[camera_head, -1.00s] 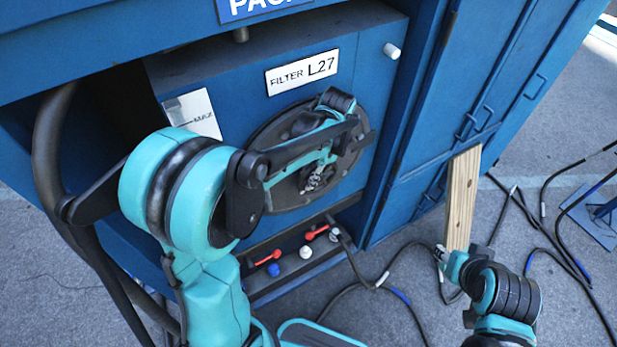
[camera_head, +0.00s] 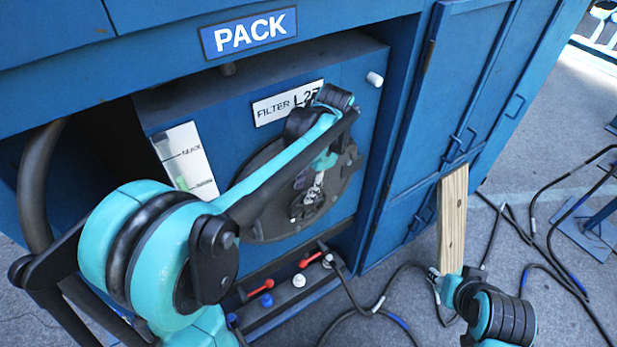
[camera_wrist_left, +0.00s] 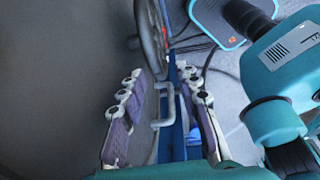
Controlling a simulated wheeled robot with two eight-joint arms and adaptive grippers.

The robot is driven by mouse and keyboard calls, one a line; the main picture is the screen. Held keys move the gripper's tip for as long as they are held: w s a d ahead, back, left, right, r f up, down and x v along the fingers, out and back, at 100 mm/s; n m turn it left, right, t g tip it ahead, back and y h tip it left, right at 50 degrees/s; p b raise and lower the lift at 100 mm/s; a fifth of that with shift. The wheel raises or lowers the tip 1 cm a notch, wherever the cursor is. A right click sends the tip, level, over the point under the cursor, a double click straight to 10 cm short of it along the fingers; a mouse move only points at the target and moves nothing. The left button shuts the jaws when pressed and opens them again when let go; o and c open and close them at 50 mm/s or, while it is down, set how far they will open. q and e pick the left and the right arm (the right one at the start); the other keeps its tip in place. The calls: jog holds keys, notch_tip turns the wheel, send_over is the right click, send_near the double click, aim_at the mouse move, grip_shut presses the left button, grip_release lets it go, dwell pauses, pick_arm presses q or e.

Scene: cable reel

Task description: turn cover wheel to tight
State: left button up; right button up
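The cover wheel (camera_head: 262,225) is a dark round disc on the blue filter housing, below the "FILTER L27" label. My left arm crosses in front and hides much of it. My left gripper (camera_head: 308,195) is at the wheel's face, right of its middle. In the left wrist view the wheel's dark rim (camera_wrist_left: 150,38) shows at the top, and a grey bar handle (camera_wrist_left: 166,104) lies between the two spread finger rows, with gaps on both sides. My right gripper (camera_head: 437,277) is low at the right, by the lower end of a wooden board; its fingers are too small to read.
The wooden board (camera_head: 452,220) stands upright in front of the blue cabinet doors (camera_head: 430,130). Red-handled valves (camera_head: 312,259) sit on a ledge below the wheel. A thick hose (camera_head: 38,180) hangs at the left. Black cables (camera_head: 545,240) lie on the floor at the right.

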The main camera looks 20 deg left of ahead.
pick_arm(q)
jog(key=shift+v, duration=2.15)
jog(key=shift+c, duration=0.2)
